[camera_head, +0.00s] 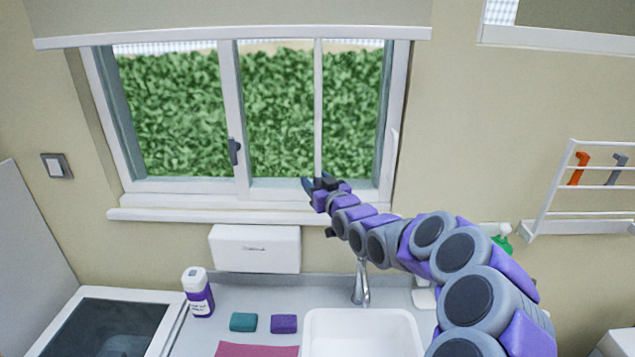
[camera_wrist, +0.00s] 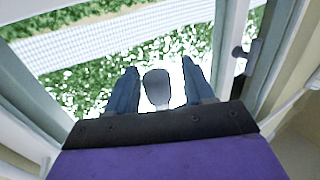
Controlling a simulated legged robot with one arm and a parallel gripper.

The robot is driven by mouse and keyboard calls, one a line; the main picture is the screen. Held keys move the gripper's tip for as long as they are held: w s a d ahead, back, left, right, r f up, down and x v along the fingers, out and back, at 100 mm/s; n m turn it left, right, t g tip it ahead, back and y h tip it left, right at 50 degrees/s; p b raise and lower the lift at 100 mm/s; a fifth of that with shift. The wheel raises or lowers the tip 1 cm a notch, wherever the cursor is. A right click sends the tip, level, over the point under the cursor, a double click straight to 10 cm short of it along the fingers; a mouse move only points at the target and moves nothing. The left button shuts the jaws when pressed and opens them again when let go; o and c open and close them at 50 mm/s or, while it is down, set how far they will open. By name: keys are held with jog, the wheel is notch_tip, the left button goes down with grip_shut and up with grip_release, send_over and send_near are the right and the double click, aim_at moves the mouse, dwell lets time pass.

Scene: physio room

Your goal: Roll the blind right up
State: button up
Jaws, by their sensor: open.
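The blind (camera_head: 230,12) is a beige sheet across the top of the window, with a white bottom bar (camera_head: 232,37). The bar hangs just below the top of the frame, leaving most of the glass uncovered. My gripper (camera_head: 318,182) is open in front of the lower window, well below the bar. A thin white vertical strip (camera_head: 318,110) runs down to it; I cannot tell if it is a cord or frame. In the wrist view, a grey rounded piece (camera_wrist: 157,88) shows between the two open fingers (camera_wrist: 160,92); I cannot tell what it is or whether they touch it.
The window has a dark handle (camera_head: 234,151) and a white sill (camera_head: 160,214). Below are a white box (camera_head: 255,248), a tap (camera_head: 361,283), a sink (camera_head: 312,335), a bottle (camera_head: 198,293) and two small blocks. A white rack (camera_head: 545,200) is on the right wall.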

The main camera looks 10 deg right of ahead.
jog(key=shift+a, duration=0.15)
jog(key=shift+d, duration=0.45)
jog(key=c, duration=0.4)
jog(key=shift+a, duration=0.15)
grip_shut()
